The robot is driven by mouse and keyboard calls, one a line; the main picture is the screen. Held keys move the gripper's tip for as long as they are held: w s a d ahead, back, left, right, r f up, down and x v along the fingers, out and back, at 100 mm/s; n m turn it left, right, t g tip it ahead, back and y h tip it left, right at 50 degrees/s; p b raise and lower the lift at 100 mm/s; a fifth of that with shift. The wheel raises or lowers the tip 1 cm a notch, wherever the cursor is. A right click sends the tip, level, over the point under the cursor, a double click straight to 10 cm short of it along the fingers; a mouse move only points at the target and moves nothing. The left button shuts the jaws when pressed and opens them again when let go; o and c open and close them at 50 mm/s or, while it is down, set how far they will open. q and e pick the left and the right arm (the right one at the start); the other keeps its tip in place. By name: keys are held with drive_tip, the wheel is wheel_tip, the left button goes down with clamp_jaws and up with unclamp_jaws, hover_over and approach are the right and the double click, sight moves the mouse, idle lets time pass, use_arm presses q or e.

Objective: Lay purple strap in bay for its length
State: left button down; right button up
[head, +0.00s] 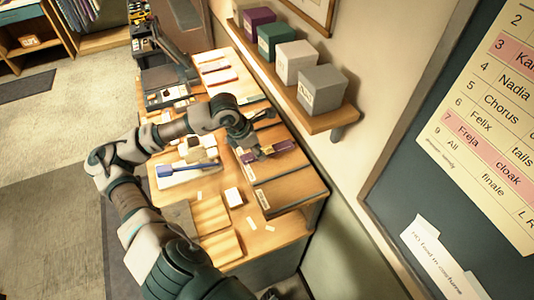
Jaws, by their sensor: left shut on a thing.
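My left gripper (257,152) reaches over the workbench from the lower left, bent down at the wrist. It is shut on the purple strap (283,147), a short dark purple piece with a yellowish part beside the fingers. The strap lies across the wooden bay rack (292,193) at the bench's wall side. The rack has long dark-edged bays with small pale labels at their near ends. The fingers hide part of the strap, and I cannot tell whether it touches a bay floor. My right gripper is not in view.
A white tray with a blue-handled brush (180,169) and small pale cards lie left of the rack. A wall shelf (332,121) with purple, green, white and grey boxes overhangs behind. A notice board (440,130) stands right. Floor is open at left.

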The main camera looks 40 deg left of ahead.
sight(270, 165)
use_arm(q)
drive_tip(key=shift+w+d+p, duration=0.15)
drive_tip(key=shift+d+p, duration=0.15)
drive_tip(key=shift+d, duration=0.5)
drive_tip(key=x, duration=0.3)
drive_tip(key=shift+s+d+f+p, duration=0.25)
drive_tip(key=shift+f+p, duration=0.05)
drive_tip(key=shift+p, duration=0.1)
drive_tip(key=shift+d+f, duration=0.1)
drive_tip(key=c, duration=0.8)
unclamp_jaws()
drive_tip(key=shift+c, duration=0.2)
drive_tip(key=shift+o, duration=0.6)
drive_tip(key=shift+a+f, duration=0.1)
drive_tip(key=shift+a, duration=0.25)
